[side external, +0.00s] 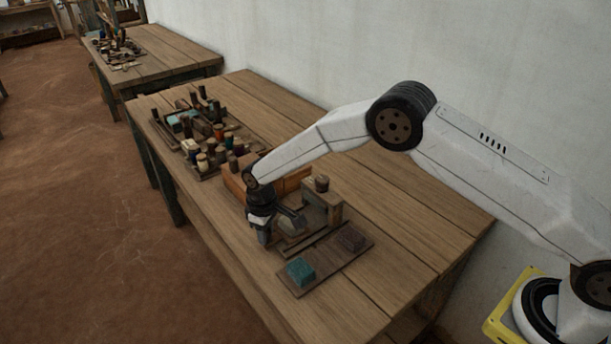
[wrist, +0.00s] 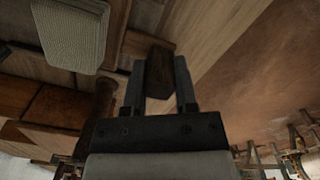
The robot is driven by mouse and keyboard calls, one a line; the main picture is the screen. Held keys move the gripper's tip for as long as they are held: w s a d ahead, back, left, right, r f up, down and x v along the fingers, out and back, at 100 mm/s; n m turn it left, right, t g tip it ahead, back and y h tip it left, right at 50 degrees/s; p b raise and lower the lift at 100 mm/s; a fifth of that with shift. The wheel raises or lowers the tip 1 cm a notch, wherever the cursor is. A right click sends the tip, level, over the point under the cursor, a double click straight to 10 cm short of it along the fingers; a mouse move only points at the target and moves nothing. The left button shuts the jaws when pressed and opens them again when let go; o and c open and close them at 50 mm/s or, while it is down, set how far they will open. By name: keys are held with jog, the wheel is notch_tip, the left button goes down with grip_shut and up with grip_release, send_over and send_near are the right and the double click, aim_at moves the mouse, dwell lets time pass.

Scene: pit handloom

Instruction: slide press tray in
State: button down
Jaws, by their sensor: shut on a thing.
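My gripper (side external: 264,236) is low over the near edge of the table, beside a small wooden press (side external: 335,207). In the wrist view my gripper (wrist: 160,95) has its two fingers shut on a dark wooden handle (wrist: 160,72), which looks to be the press tray's. A grey woven block (wrist: 70,35) shows next to the fingers; it also shows in the side view (side external: 291,226), in front of the press. The tray itself is mostly hidden by my gripper and this block, so how far it is under the press I cannot tell.
A flat board (side external: 327,264) with a teal block (side external: 300,270) and a dark purple block (side external: 351,238) lies right of the press. An orange-brown wooden box (side external: 234,187) stands behind my gripper. Trays of spools (side external: 205,160) fill the table's far end. The right table end is clear.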

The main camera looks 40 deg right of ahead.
jog(key=shift+d, duration=5.05)
jog(key=shift+c, duration=1.8)
grip_release()
jog(key=shift+a, duration=0.1)
jog(key=shift+r, duration=0.1)
notch_tip(320, 180, up, 6)
jog(key=shift+r, duration=0.15)
jog(key=s+d+r+m+t, duration=0.1)
jog(key=s+d+r+m, duration=0.1)
jog(key=s, duration=0.6)
jog(key=s+d+r+m, duration=0.2)
jog(key=s+r, duration=0.2)
jog(key=s, duration=0.5)
jog(key=s+d+r+m+t, duration=0.1)
jog(key=s+d+r+m, duration=0.1)
jog(key=s, duration=0.7)
jog(key=shift+s+d+r+t, duration=0.2)
jog(key=shift+d+r+t, duration=0.1)
jog(key=shift+d+r, duration=0.3)
